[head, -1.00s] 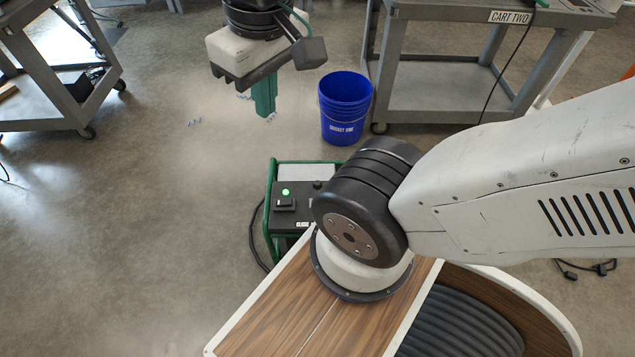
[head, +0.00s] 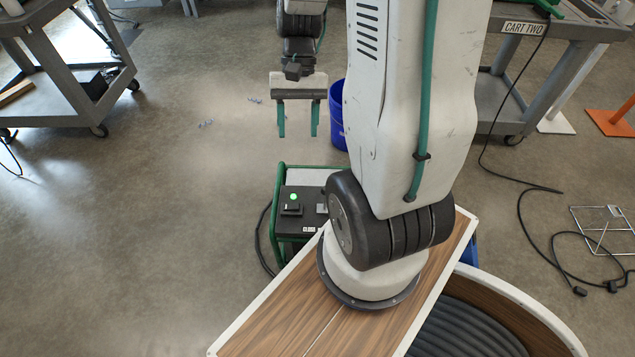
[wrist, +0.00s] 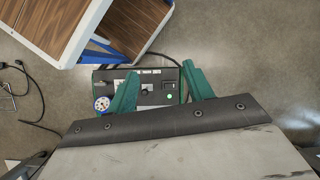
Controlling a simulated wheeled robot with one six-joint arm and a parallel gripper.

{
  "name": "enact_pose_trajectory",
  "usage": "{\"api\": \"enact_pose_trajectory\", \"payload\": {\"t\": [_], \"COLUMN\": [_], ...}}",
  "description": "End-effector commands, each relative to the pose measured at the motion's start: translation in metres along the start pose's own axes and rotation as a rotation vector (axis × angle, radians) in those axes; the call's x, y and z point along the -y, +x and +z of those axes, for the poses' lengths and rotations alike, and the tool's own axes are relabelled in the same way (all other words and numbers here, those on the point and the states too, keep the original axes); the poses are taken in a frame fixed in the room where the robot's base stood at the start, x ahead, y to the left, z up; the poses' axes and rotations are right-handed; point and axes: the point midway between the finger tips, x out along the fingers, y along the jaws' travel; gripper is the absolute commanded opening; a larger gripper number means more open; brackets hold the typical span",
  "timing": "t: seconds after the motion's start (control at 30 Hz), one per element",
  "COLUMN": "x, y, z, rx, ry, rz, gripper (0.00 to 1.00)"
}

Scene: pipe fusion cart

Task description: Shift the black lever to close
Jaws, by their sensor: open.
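The hydraulic unit (head: 302,224) is a black-topped box in a green frame on the floor, with a lit green lamp (head: 293,196) and a "CLOSE" label partly hidden by my arm. In the wrist view its panel (wrist: 150,99) lies beyond my fingers. A small dark shape (wrist: 148,90) on the panel may be the black lever; it is too small to be sure. A black switch (wrist: 171,86) sits by the lamp. My gripper (head: 298,128) is open and empty, fingers pointing down, apart from the unit; it also shows in the wrist view (wrist: 160,68).
A pressure gauge (wrist: 102,104) sits at the unit's left in the wrist view. A blue bucket (head: 338,115) stands behind my arm. Grey carts stand at left (head: 70,75) and right (head: 510,60). Black cables (head: 555,265) lie on the right floor.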

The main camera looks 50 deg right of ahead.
Motion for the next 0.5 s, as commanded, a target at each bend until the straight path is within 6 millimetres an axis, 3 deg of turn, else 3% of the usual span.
{"api": "enact_pose_trajectory", "payload": {"t": [0.03, 0.27, 0.5], "x": [-0.009, -0.046, -0.094], "y": [0.014, 0.079, 0.166], "z": [-0.017, -0.083, -0.142], "rx": [0.027, 0.085, 0.104], "ry": [0.059, 0.314, 0.61], "rz": [-0.03, -0.161, -0.271], "gripper": [0.52, 0.52, 0.52]}}
